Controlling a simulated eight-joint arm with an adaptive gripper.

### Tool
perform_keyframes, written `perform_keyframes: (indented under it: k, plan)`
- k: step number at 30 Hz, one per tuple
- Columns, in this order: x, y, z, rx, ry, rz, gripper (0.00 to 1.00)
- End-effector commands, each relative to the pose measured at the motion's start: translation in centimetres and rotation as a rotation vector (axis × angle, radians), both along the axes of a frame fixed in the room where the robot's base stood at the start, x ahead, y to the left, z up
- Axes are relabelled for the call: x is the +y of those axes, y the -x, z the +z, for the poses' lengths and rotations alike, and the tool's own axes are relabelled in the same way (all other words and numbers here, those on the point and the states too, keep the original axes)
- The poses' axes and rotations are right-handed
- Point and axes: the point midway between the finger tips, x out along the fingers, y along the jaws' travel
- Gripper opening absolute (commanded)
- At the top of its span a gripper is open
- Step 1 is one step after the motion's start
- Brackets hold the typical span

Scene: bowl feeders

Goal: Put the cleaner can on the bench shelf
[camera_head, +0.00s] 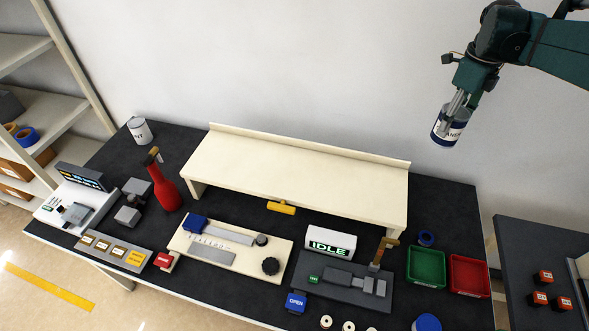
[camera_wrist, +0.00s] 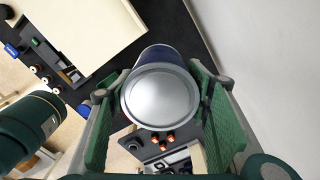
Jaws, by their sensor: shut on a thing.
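The cleaner can (camera_head: 444,133), dark blue and white with a partly hidden label, is held in the air at the upper right of the head view. My gripper (camera_head: 457,108) is shut on it, with the can hanging slightly tilted below. In the wrist view the can's round silver end (camera_wrist: 160,97) fills the middle, between the two green finger pads of my gripper (camera_wrist: 163,100). The bench shelf (camera_head: 300,170) is a cream raised board at the back of the dark bench. Its top is empty. The can is to the right of the shelf and above it.
A white tin (camera_head: 139,131) and a red bottle (camera_head: 164,187) stand left of the shelf. Green (camera_head: 427,267) and red (camera_head: 469,276) bins sit at the bench's right. Fixtures, including an IDLE sign (camera_head: 330,244), fill the front. A wall rises behind.

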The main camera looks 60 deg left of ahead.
Motion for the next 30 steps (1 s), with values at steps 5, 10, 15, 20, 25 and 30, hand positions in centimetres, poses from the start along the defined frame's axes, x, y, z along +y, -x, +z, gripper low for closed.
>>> perform_keyframes:
  k: [5, 10, 15, 20, 25, 30]
  plan:
    - [1.4, 2.7, 0.3, 0.0, 0.0, 0.021, 0.27]
    - [3.0, 6.4, 0.4, 0.0, 0.0, 0.051, 0.27]
    - [4.8, 11.3, 0.4, 0.0, 0.0, 0.089, 0.27]
    - [6.0, 15.6, 0.4, 0.0, 0.0, 0.122, 0.27]
    - [6.7, 19.2, 0.3, 0.0, 0.0, 0.148, 0.27]
    - [7.1, 21.3, -0.5, 0.0, 0.0, 0.163, 0.27]
